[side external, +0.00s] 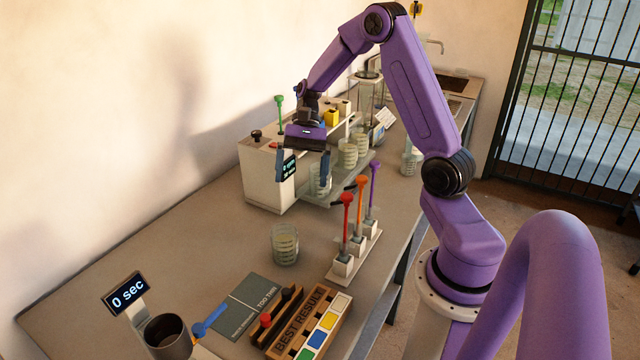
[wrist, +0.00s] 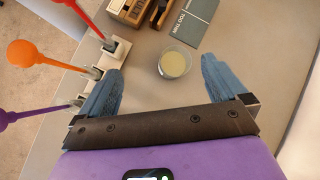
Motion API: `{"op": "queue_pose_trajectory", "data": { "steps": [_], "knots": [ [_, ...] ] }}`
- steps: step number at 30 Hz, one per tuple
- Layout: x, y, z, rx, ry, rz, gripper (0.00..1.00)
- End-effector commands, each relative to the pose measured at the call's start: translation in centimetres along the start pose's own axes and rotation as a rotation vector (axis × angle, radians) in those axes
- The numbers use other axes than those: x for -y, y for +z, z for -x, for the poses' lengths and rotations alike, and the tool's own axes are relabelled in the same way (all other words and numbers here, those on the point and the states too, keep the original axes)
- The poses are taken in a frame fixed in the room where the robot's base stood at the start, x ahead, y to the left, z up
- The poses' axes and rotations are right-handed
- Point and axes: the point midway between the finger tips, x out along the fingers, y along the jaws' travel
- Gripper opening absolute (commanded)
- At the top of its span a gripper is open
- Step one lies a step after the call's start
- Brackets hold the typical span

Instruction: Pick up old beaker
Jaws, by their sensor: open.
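A glass beaker (side external: 285,244) stands alone and upright on the bench, left of the rack of colored droppers. In the wrist view the beaker (wrist: 174,64) is seen from above with pale contents, and it lies between the blue fingertips in the picture. More beakers stand by the machine: one (side external: 320,182) behind my right finger, a pair (side external: 348,156) further back, and one (side external: 409,163) at the right. No mark shows which is the old one. My gripper (side external: 303,180) is open and empty, raised beyond the lone beaker near the white machine.
A rack with red, orange and purple droppers (side external: 345,262) stands right of the lone beaker. A dark mat (side external: 245,306) and a wooden result tray (side external: 292,340) lie in front. The bench left of the beaker is clear.

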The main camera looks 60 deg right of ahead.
Motion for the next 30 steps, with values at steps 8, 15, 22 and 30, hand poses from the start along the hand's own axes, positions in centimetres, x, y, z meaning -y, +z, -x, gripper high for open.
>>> {"op": "queue_pose_trajectory", "data": {
  "steps": [8, 15, 22, 30],
  "knots": [
    [-5.7, -9.9, 5.3, 0.12, -0.356, -0.427, 0.99],
    [-14.0, -16.5, 8.9, 0.224, -0.687, -0.719, 0.99],
    [-20.5, -19.4, 10.5, 0.289, -0.908, -0.871, 0.99],
    [-20.6, -20.1, 9.8, 0.304, -0.956, -0.9, 0.99]
  ]
}}
